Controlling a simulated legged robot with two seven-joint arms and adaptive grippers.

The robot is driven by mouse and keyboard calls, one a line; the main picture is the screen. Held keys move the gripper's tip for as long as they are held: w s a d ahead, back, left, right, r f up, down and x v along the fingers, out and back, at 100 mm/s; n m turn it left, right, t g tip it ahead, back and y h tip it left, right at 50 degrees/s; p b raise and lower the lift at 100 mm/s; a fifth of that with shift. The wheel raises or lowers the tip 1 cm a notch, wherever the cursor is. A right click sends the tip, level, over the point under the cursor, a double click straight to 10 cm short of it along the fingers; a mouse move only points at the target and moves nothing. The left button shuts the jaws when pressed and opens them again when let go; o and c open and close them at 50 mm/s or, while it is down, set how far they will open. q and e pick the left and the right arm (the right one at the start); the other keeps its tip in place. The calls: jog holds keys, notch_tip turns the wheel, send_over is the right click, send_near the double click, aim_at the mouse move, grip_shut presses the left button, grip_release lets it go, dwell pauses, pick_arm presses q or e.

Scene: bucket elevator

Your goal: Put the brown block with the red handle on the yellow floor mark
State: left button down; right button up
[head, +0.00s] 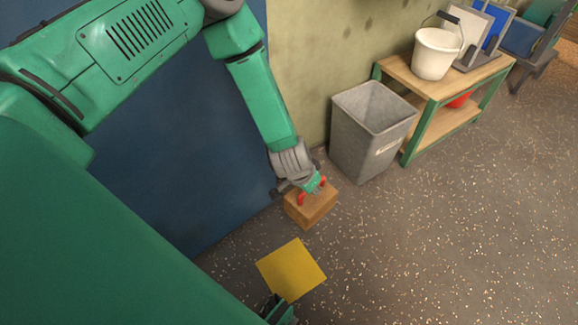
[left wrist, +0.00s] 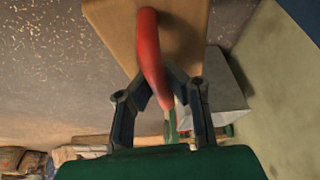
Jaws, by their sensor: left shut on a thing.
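The brown block (head: 311,209) with its red handle (head: 301,198) is beside the blue wall panel in the head view. My left gripper (head: 314,185) is shut on the red handle from above. In the left wrist view, the fingers (left wrist: 160,92) close around the red handle (left wrist: 150,50), and the brown block (left wrist: 185,25) shows behind it. Whether the block touches the floor I cannot tell. The yellow floor mark (head: 291,270) lies bare, nearer to me than the block.
A grey bin (head: 370,130) stands just right of the block, against the wall. Beyond it is a wooden bench (head: 430,82) with green legs, carrying a white bucket (head: 436,55). The speckled floor (head: 430,240) to the right is clear.

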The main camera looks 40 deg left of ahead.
pick_arm(q)
jog(key=s+f+b, duration=0.1)
jog(key=s+f, duration=0.3)
jog(key=f, duration=0.6)
jog(key=s+f+m+b, duration=0.1)
jog(key=s+f, duration=0.4)
jog(key=f, duration=0.5)
jog(key=s+f+m+h+b, duration=0.1)
jog(key=s+f+b, duration=0.2)
jog(key=f, duration=0.8)
jog(key=shift+s+a, duration=0.45)
jog(key=shift+s, duration=0.3)
jog(key=shift+f, duration=0.15)
jog(key=c, duration=1.7)
grip_release()
